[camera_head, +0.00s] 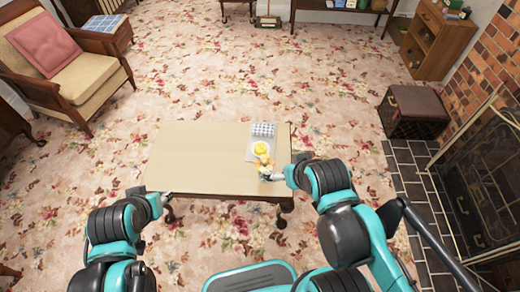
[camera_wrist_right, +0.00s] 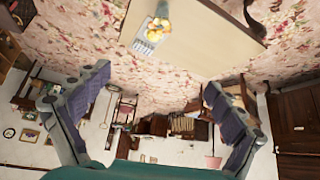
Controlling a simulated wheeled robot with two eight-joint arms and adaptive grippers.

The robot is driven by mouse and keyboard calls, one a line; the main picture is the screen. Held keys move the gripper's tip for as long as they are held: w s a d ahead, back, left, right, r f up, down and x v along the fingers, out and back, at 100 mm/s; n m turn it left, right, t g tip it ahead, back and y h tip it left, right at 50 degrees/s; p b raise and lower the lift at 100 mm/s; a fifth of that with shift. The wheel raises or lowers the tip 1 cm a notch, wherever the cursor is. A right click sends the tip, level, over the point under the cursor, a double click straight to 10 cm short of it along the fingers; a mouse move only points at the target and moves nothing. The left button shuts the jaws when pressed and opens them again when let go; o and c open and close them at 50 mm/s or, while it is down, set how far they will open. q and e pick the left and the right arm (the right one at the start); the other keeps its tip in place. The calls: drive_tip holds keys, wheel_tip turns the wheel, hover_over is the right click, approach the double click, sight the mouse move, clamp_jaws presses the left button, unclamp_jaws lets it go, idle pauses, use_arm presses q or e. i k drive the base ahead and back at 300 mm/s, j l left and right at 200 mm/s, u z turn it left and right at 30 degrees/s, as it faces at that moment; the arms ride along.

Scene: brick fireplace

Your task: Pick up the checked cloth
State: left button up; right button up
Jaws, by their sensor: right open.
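A grey-and-white checked cloth (camera_head: 263,129) lies folded flat near the far right edge of the beige table (camera_head: 195,155). In the right wrist view the cloth (camera_wrist_right: 143,47) shows beside yellow and orange items, small and upside down. My right gripper (camera_head: 282,174) is over the table's near right corner, on the near side of these items and apart from the cloth. Its two fingers are spread wide with nothing between them in the wrist view (camera_wrist_right: 150,100). My left gripper (camera_head: 164,197) is at the table's near left corner; its fingers are too small to read.
A plate with something yellow (camera_head: 261,149) lies just nearer than the cloth, with an orange-and-yellow item (camera_head: 266,168) close to my right gripper. The table's left and middle are bare. An armchair (camera_head: 65,60) stands far left; a dark box (camera_head: 413,112) and fireplace stand right.

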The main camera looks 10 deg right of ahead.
sight(261, 130)
drive_tip(key=k+u, duration=0.3)
drive_tip(key=k+j+u, duration=0.15)
drive_tip(key=k+u, duration=0.15)
drive_tip(key=i+l+u, duration=0.1)
drive_tip(key=l+u, duration=0.35)
drive_tip(key=l, duration=0.4)
drive_tip(key=l+u, duration=0.4)
drive_tip(key=l, duration=1.75)
